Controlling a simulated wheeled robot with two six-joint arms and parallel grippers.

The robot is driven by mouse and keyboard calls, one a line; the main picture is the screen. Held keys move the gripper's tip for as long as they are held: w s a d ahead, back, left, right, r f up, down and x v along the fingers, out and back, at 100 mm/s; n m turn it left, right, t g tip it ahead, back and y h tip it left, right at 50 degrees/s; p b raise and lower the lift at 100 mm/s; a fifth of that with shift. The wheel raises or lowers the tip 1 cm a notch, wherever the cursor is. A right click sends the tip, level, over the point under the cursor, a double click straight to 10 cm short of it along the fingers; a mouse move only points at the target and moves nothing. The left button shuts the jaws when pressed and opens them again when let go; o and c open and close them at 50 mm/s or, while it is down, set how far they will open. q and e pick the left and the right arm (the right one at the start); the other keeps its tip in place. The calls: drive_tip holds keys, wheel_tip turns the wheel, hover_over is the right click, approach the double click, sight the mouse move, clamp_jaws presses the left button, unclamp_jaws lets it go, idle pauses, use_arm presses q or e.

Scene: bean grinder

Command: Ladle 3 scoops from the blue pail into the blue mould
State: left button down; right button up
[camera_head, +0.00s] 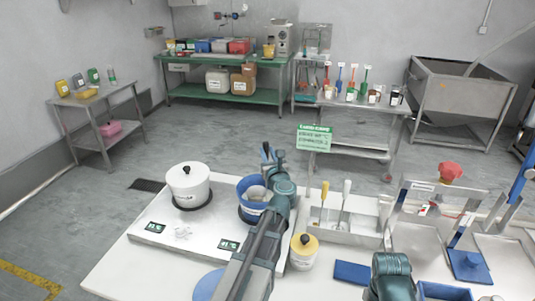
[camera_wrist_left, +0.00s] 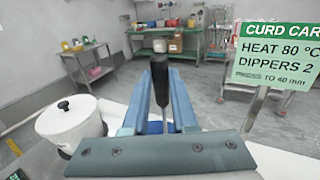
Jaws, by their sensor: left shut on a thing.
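My left gripper (camera_head: 270,158) is over the blue pail (camera_head: 247,184) in the head view. It is shut on the dark handle of a ladle (camera_wrist_left: 160,72), which stands roughly upright between the fingers in the left wrist view. The ladle's lower end is hidden, so I cannot tell whether its bowl is in the pail or filled. Something pale shows inside the pail, partly covered by my arm. A round blue thing (camera_head: 207,286) at the bottom edge and a blue tray (camera_head: 444,291) at the lower right show in part; I cannot tell which is the mould. My right gripper is not seen.
A white lidded pot (camera_head: 188,186) stands left of the pail, also in the left wrist view (camera_wrist_left: 70,120). A yellow-lidded jar (camera_head: 304,252), a utensil holder (camera_head: 345,228) and a blue slab (camera_head: 353,273) are to the right. A green sign (camera_head: 314,138) stands behind.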

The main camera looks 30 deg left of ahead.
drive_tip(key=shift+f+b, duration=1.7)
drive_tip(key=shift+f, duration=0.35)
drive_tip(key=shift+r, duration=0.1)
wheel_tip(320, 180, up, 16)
drive_tip(key=p, duration=1.6)
